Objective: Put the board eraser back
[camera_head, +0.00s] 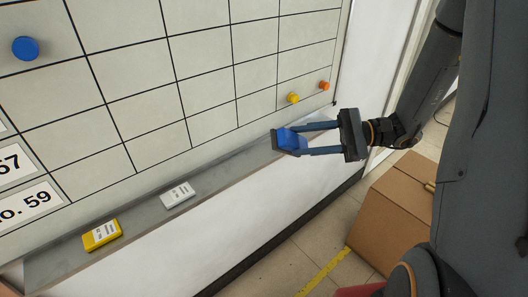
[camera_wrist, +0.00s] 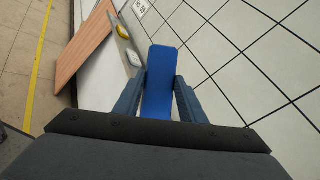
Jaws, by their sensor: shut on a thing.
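The board eraser is blue (camera_head: 290,138) and sits between the fingers of my gripper (camera_head: 291,142), close to the right part of the board's tray. In the wrist view the blue eraser (camera_wrist: 158,82) stands long between the two fingertips of my gripper (camera_wrist: 158,95), which are shut on it. The grey tray (camera_head: 140,215) runs along the lower edge of the gridded whiteboard (camera_head: 150,75). I cannot tell whether the eraser touches the tray or the board.
A yellow box (camera_head: 102,234) and a white box (camera_head: 178,195) lie on the tray to the left. Blue (camera_head: 25,48), yellow (camera_head: 293,97) and orange (camera_head: 324,86) magnets are on the board. A cardboard box (camera_head: 390,215) stands on the floor at the right. The tray between the white box and my gripper is clear.

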